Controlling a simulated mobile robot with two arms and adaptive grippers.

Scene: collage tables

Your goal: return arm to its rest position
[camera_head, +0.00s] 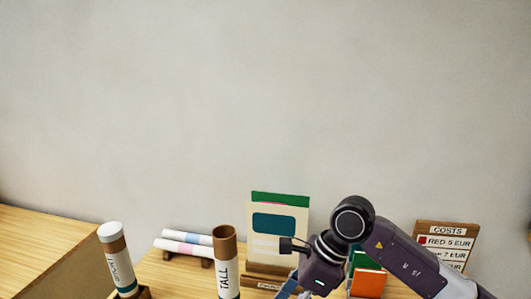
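My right arm (405,253) comes in from the lower right and bends down at a dark joint (352,217). Its wrist (320,266) is in front of the table's back part, before a cream board with a green top (280,210). My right gripper is at the bottom edge, where only a bluish-grey part (287,288) shows. Its fingertips are cut off, so I cannot tell whether it is open or holds anything. My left arm and gripper are not in view.
A tube marked TALL (228,270) and a white-capped tube (116,260) stand left of the arm. Rolled sheets (185,243) lie on a rack behind. Green and orange cards (368,281) and a COSTS board (448,242) are close to the arm. The wall above is bare.

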